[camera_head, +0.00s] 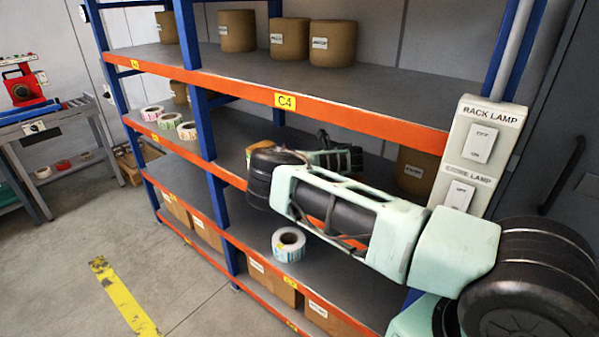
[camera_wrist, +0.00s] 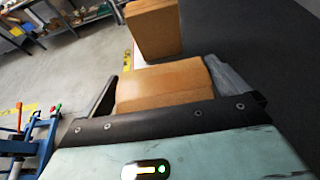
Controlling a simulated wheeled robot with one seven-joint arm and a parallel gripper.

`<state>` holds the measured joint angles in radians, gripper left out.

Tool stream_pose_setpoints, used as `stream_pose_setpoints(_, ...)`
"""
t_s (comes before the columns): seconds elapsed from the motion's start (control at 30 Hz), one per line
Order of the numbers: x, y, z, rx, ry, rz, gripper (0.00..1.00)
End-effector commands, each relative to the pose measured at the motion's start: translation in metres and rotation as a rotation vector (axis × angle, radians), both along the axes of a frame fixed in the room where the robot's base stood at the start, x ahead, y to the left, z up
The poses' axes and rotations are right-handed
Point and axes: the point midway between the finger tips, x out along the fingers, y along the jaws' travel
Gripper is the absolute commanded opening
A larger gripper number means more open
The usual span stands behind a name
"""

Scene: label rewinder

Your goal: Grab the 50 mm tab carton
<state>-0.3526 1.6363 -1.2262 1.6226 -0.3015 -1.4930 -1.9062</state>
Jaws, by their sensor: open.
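In the wrist view a brown carton (camera_wrist: 160,87) lies between the two fingers of my gripper (camera_wrist: 163,70). The fingers are open, one on each side of it; I cannot tell whether either touches it. A second, taller brown carton (camera_wrist: 153,28) stands just beyond. No label shows on either carton in this view, so I cannot read which is the 50 mm tab carton. In the head view my arm reaches into the middle level of the rack, and the fingertips and the carton between them are not clearly visible.
The orange-edged rack has an upper shelf (camera_head: 284,99) with several brown rolls above my arm. Label rolls (camera_head: 170,121) sit at the left of the middle level. One roll (camera_head: 288,244) and boxes are lower down. A lamp switch panel (camera_head: 478,152) is at the right post.

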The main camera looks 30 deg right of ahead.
Motion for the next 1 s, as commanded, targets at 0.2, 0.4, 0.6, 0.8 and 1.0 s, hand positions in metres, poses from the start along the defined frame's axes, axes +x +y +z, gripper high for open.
stream_pose_setpoints(0.2, 0.0132, 0.0039, -0.0059, -0.001, 0.001, -0.001, 1.0)
stream_pose_setpoints(0.4, 0.0134, 0.0041, -0.0065, 0.0, 0.0, -0.001, 0.97)
stream_pose_setpoints(0.6, 0.0133, 0.0042, -0.0063, 0.0, 0.0, -0.001, 0.44)
stream_pose_setpoints(0.8, 0.0136, 0.0041, -0.0052, -0.001, -0.001, -0.001, 0.44)
stream_pose_setpoints(1.0, 0.0142, 0.0046, 0.0005, -0.001, -0.005, 0.0, 0.44)
